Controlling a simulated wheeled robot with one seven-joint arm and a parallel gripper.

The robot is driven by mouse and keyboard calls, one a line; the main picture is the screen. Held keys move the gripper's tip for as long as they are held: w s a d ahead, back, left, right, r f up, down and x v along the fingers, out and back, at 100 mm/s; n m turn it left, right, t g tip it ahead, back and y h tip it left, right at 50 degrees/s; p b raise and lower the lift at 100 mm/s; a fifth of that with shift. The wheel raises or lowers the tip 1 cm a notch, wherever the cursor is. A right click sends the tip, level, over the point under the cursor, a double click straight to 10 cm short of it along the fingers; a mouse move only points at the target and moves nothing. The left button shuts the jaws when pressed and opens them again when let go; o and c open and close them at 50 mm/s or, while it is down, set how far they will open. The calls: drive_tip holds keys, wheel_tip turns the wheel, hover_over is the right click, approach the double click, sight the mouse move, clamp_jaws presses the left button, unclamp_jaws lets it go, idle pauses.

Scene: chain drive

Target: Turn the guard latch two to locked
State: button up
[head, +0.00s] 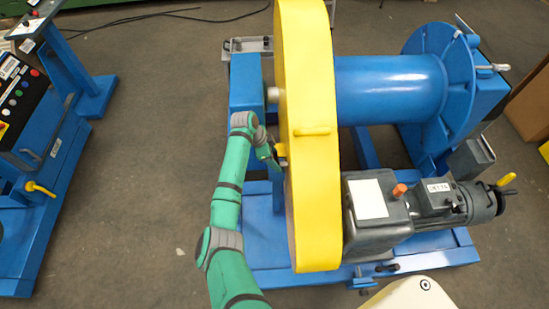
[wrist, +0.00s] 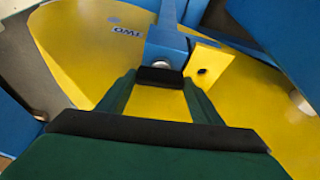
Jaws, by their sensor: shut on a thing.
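The yellow chain guard (head: 310,210) stands upright in the middle of the head view. Guard latch two shows in the head view as a small yellow piece (head: 282,150) on the guard's left face. In the wrist view the label "TWO" (wrist: 127,32) is on the yellow face, beside a blue bar and a yellow tab (wrist: 208,62) with a dark hole. My gripper (wrist: 160,85) is at the latch, its green fingers shut on a dark-ended piece (wrist: 160,76) between the tips. It also shows in the head view (head: 274,154). The fingers partly hide the grip.
A blue drum (head: 390,88) and a grey motor (head: 440,203) are right of the guard on a blue frame (head: 290,277). A control panel (head: 25,95) stands at the far left. Open floor (head: 145,180) lies between panel and frame.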

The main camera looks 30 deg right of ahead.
drive_tip(key=n, duration=0.1)
drive_tip(key=n+t, duration=0.1)
drive_tip(key=n, duration=0.1)
drive_tip(key=shift+s+n, duration=0.2)
drive_tip(key=shift+n, duration=0.1)
drive_tip(key=shift+n+t, duration=0.7)
drive_tip(key=shift+n, duration=0.6)
drive_tip(key=shift+r, duration=0.1)
drive_tip(key=o, duration=1.1)
drive_tip(key=shift+c, duration=0.2)
drive_tip(key=shift+s, duration=0.1)
